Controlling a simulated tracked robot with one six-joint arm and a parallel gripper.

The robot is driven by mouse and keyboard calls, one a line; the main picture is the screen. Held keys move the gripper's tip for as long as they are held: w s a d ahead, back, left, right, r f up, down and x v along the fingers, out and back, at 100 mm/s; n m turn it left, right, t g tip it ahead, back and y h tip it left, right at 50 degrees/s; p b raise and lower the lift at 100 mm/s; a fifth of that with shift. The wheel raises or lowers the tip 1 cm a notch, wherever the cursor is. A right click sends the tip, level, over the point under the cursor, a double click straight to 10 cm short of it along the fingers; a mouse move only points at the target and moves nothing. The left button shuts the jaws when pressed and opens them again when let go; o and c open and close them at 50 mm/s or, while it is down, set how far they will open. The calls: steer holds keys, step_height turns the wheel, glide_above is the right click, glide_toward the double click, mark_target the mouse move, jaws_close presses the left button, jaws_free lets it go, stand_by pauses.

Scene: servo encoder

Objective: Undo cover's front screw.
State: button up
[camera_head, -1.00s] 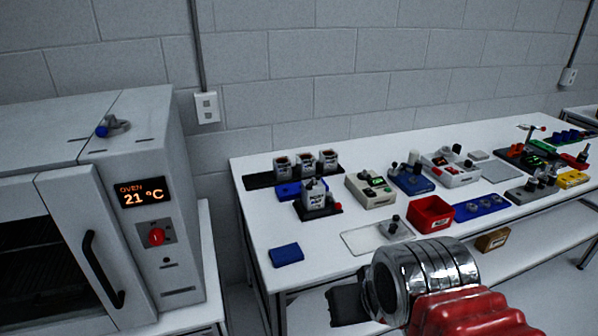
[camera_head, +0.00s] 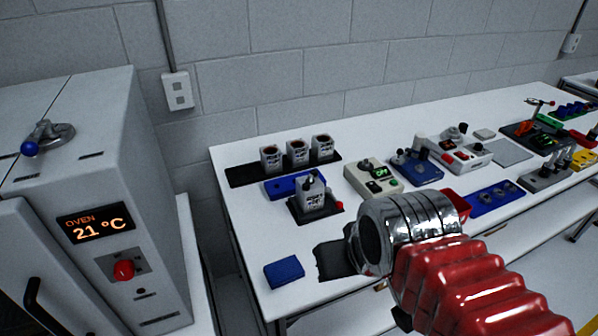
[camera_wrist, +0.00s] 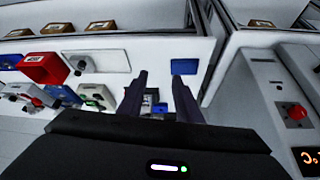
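A grey labelled unit (camera_head: 312,191) stands upright on a small black base (camera_head: 318,215) with a red knob at its right; it may be the servo with the cover, but I cannot tell. No cover screw can be made out at this size. My gripper (camera_wrist: 160,76) is open and empty in the wrist view, its two dark fingers apart over the white table. In the head view its dark end (camera_head: 334,261) is in front of the grey unit, between the blue block (camera_head: 284,271) and my red arm. My arm hides part of the table's front.
Three similar grey cups (camera_head: 297,153) stand on a black strip (camera_head: 243,177) at the back left. A beige device (camera_head: 373,178) and a blue device (camera_head: 417,168) stand to the right. An oven (camera_head: 100,222) is at the left. A red bin (camera_wrist: 46,69) shows in the wrist view.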

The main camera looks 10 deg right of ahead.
steer(key=shift+w+d, duration=0.15)
steer(key=shift+o, duration=0.5)
steer(key=w+r+m, duration=0.1)
steer(key=w+r, duration=0.1)
steer(key=w+r+m+g, duration=0.1)
steer(key=w+r, duration=0.1)
steer(key=w+r+m, duration=0.1)
steer(key=w, duration=0.2)
steer(key=shift+d+r, duration=0.25)
steer(key=shift+r, duration=0.15)
steer(key=w+m+g, duration=0.1)
steer(key=w+m, duration=0.2)
steer(key=w, duration=0.5)
steer(key=w+r+m+g, duration=0.1)
steer(key=w+m, duration=0.3)
steer(key=w, duration=0.4)
steer(key=w+r+m+g, duration=0.1)
steer(key=w+m+g, duration=0.1)
steer(key=w, duration=0.6)
steer(key=shift+d+r+m+g, duration=0.1)
steer(key=shift+d+m+g, duration=0.15)
steer(key=shift+m, duration=0.65)
